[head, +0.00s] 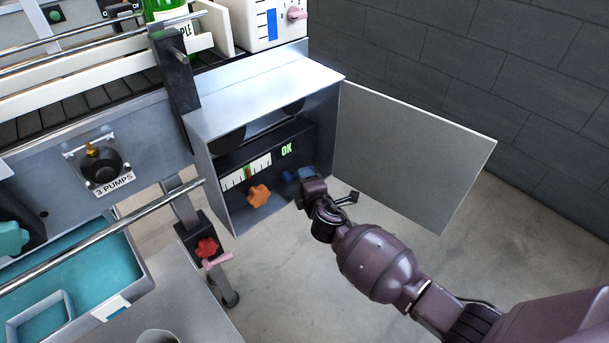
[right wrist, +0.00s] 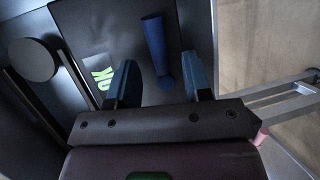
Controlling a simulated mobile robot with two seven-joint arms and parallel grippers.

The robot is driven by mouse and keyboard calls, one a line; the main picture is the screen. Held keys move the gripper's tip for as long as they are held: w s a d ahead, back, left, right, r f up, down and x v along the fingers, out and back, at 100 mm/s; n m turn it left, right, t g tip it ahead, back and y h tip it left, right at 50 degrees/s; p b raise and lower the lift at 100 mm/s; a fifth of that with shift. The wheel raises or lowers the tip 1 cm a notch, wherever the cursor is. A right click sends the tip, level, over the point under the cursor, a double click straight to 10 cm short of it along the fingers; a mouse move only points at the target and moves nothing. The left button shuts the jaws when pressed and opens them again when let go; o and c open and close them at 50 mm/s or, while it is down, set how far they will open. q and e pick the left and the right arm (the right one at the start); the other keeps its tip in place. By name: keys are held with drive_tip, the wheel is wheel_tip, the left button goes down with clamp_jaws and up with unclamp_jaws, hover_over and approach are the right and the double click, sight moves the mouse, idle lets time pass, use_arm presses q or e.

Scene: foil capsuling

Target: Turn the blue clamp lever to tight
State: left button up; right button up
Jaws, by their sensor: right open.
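The blue clamp lever (head: 289,177) is on the dark panel inside the open metal cabinet (head: 262,92), right of the orange knob, partly hidden by my right gripper (head: 307,178). In the right wrist view the blue lever (right wrist: 157,48) points up the picture, slightly tilted. My right gripper (right wrist: 161,72) is open, with its two fingers on either side of the lever's lower end. I cannot tell whether a finger touches it. The green OK sign (head: 287,150) is lit above the lever. My left gripper is not in view.
The cabinet door (head: 410,150) stands open to the right, close to my right arm. An orange star knob (head: 259,195) sits under a scale (head: 246,172) with a green band. A red knob (head: 207,248) and a pink handle (head: 217,261) are lower left. Bare floor lies below.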

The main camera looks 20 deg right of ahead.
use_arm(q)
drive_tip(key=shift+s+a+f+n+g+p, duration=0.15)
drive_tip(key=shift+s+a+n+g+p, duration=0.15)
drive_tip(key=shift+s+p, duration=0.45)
use_arm(e)
drive_tip(key=v, duration=0.7)
drive_tip(key=shift+s, duration=0.15)
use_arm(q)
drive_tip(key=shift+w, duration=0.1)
use_arm(e)
drive_tip(key=shift+r, duration=0.15)
use_arm(q)
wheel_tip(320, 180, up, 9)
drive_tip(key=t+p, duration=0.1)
drive_tip(key=p, duration=1)
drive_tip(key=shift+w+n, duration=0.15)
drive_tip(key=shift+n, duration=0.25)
use_arm(e)
drive_tip(key=s+d+r+m+g, duration=0.1)
drive_tip(key=s+m, duration=0.4)
drive_tip(key=s, duration=0.7)
drive_tip(key=s+d+r+m+g, duration=0.2)
drive_tip(key=s+m, duration=0.4)
drive_tip(key=s, duration=0.7)
drive_tip(key=s+d+r+m+g+y, duration=0.1)
drive_tip(key=s+r+m, duration=0.3)
drive_tip(key=s, duration=0.9)
drive_tip(key=shift+d+m+g, duration=0.4)
drive_tip(key=shift+d+m, duration=0.4)
drive_tip(key=shift+d, duration=0.1)
